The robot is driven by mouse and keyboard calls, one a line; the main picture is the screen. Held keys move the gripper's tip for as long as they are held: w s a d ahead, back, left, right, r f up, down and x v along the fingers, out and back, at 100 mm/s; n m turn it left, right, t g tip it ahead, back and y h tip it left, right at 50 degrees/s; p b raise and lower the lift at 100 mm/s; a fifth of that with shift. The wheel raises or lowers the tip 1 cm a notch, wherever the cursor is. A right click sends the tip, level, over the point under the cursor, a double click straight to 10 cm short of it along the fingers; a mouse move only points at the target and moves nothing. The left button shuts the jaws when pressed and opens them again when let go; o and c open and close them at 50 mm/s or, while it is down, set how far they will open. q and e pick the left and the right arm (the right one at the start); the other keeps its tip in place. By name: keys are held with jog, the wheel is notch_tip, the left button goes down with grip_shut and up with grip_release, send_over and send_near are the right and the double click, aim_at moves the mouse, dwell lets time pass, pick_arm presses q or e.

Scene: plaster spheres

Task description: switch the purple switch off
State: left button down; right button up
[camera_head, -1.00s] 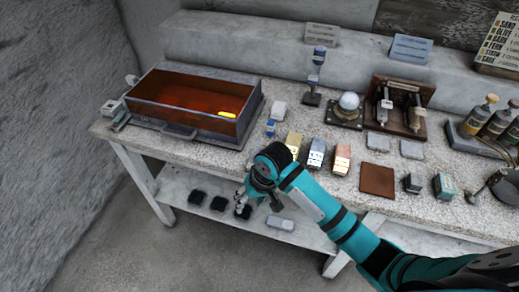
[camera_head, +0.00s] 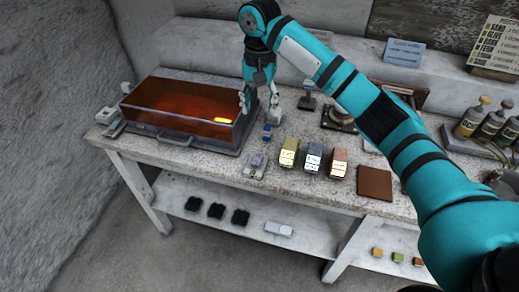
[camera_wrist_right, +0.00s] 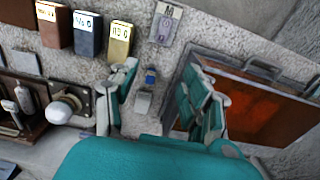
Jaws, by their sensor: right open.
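A small pale purple switch unit (camera_head: 256,165) stands on the bench just left of the yellow box; it also shows at the top of the right wrist view (camera_wrist_right: 167,22). Whether it is on or off is too small to tell. My right gripper (camera_head: 259,108) points down with open, empty fingers, behind the purple switch and beside the red tank. In the right wrist view its spread fingers (camera_wrist_right: 163,92) frame a small blue-topped item (camera_wrist_right: 151,75) and a grey block (camera_wrist_right: 143,102). It does not touch the switch. My left gripper is not in view.
The red tank (camera_head: 160,140) stands close left of my right gripper. Yellow (camera_head: 289,152), blue (camera_head: 313,157) and orange (camera_head: 339,162) boxes stand in a row right of the switch. A brown square pad (camera_head: 374,183) lies farther right. The bench front edge is near the switch.

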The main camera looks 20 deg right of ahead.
aim_at(257, 160)
notch_tip(257, 160, down, 17)
jog(key=shift+f+p, duration=0.15)
jog(key=shift+p, duration=0.65)
grip_shut()
